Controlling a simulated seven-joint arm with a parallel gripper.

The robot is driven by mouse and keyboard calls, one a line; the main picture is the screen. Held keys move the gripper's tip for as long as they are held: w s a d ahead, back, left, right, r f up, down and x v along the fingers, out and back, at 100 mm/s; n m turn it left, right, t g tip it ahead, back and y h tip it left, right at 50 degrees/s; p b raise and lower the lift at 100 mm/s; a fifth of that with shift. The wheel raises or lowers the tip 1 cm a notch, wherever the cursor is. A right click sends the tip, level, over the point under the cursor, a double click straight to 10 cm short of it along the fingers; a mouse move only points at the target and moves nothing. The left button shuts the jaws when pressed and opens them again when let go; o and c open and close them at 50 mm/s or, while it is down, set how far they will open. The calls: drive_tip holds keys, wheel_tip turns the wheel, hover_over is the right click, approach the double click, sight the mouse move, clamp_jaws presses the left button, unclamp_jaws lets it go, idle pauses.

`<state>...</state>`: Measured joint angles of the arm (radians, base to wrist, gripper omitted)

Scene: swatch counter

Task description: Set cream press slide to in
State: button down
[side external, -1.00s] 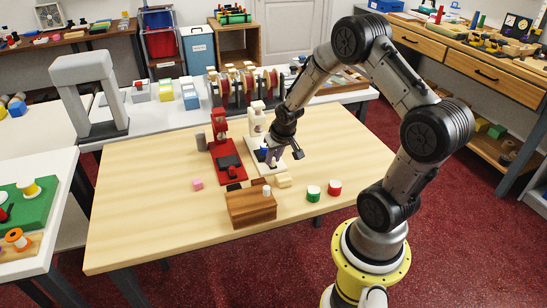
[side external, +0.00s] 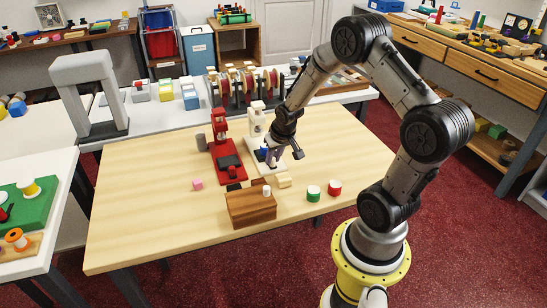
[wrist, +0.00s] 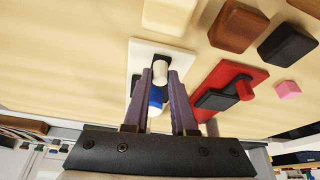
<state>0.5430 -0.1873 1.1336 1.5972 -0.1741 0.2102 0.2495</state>
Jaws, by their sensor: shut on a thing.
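The cream press (side external: 257,122) stands upright on its pale base near the back of the wooden table. In the wrist view its base (wrist: 146,52) lies beneath my gripper. My gripper (side external: 272,163) points down over the front of this base. In the wrist view my gripper (wrist: 162,74) has its two purple-grey fingers on either side of the cream slide knob (wrist: 160,70) and is shut on it. A blue piece (wrist: 156,97) shows between the fingers, nearer the wrist camera; the fingers partly hide it. How far the slide sits along its track is hard to tell.
A red press (side external: 226,158) stands close on the left. A wooden block (side external: 250,208) with a white peg is in front. A cream block (side external: 285,181), a pink cube (side external: 197,184), a green spool (side external: 313,193) and a red spool (side external: 334,188) lie nearby. The table's left front is clear.

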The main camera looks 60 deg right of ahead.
idle(0.3)
drive_tip(key=w+d, duration=0.6)
drive_tip(key=shift+r, duration=0.15)
drive_tip(key=shift+d, duration=0.1)
drive_tip(key=c, duration=0.8)
unclamp_jaws()
drive_tip(key=shift+o, duration=0.4)
drive_tip(key=v, duration=1.3)
drive_tip(key=shift+s+a+r, duration=0.15)
drive_tip(key=shift+a+r, duration=0.05)
drive_tip(key=shift+r, duration=0.1)
